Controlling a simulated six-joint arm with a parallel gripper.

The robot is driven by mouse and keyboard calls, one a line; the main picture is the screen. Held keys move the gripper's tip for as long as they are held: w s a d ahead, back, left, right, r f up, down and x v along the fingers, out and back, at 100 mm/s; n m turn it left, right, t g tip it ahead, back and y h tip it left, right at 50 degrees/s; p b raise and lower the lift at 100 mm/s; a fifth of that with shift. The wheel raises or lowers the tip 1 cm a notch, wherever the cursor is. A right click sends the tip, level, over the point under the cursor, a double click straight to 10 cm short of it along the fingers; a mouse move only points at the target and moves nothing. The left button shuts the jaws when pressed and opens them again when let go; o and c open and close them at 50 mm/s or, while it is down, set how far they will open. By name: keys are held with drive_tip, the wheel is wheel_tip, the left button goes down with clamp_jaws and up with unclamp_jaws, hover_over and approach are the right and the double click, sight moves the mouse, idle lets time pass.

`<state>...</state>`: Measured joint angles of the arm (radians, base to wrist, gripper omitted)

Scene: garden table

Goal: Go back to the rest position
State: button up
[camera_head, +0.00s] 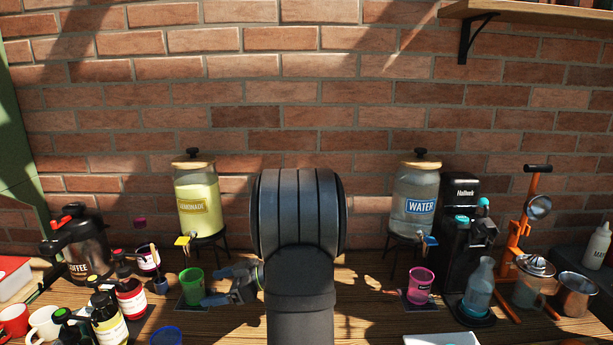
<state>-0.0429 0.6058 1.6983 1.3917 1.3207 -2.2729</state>
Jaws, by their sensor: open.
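My gripper (212,286) shows left of my large dark arm link, low over the wooden table (365,325). It points left and is open. A green cup (191,286) stands upright on a dark mat just left of the fingertips. I cannot tell whether the fingers touch the cup. My arm hides the middle of the table and part of the wall.
A lemonade dispenser (197,195) and a water dispenser (416,200) stand at the back. Bottles and a coffee jug (86,245) crowd the left. A pink cup (420,286), black machine (460,235), glass bottle (479,285) and orange press (526,235) are right.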

drive_tip(key=shift+g, duration=0.3)
drive_tip(key=a, duration=1.6)
drive_tip(key=shift+a, duration=0.35)
